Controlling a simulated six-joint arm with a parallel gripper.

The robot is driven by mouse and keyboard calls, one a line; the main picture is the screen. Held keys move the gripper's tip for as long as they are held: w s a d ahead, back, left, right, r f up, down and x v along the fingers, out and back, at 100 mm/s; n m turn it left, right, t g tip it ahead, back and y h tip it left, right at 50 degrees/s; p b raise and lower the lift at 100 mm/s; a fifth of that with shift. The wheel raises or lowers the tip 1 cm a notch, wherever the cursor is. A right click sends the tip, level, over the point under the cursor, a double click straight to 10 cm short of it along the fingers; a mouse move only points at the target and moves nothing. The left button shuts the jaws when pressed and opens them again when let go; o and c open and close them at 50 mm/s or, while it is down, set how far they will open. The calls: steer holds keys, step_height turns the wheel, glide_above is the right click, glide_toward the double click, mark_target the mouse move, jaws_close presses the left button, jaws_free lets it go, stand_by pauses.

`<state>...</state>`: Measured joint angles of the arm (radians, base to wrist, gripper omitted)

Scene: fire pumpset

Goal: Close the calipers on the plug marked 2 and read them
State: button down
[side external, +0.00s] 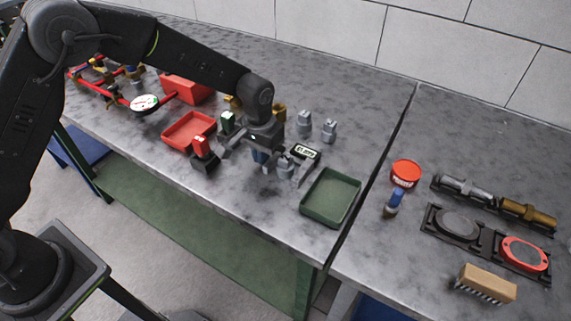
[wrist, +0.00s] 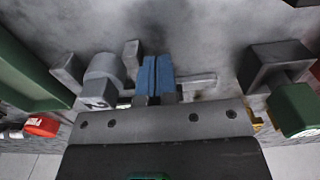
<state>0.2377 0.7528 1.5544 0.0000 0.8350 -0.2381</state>
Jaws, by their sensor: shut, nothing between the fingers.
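The calipers' pale display (side external: 304,152) faces up, with dark digits too small to read surely. In the wrist view, the grey plug marked 2 (wrist: 103,78) stands between the calipers' two jaws (wrist: 132,56). I cannot tell whether both jaws touch it. The plug also shows in the side view (side external: 284,166), beside my gripper. My gripper (side external: 261,156) is shut and empty, low at the calipers. Its blue fingertips (wrist: 156,76) are together, right beside the jaw on the plug's right in the wrist view.
Two other grey plugs (side external: 329,130) stand behind. A green tray (side external: 317,221) is close on the right and a red tray (side external: 176,142) on the left. A gap splits the bench from the right-hand table.

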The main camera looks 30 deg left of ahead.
mark_target(271, 162)
steer(key=shift+f, duration=0.6)
steer(key=shift+f, duration=0.15)
steer(key=shift+d, duration=1.35)
stand_by(0.4)
steer(key=shift+a, duration=0.15)
steer(key=shift+a, duration=0.55)
steer(key=shift+r, duration=3.55)
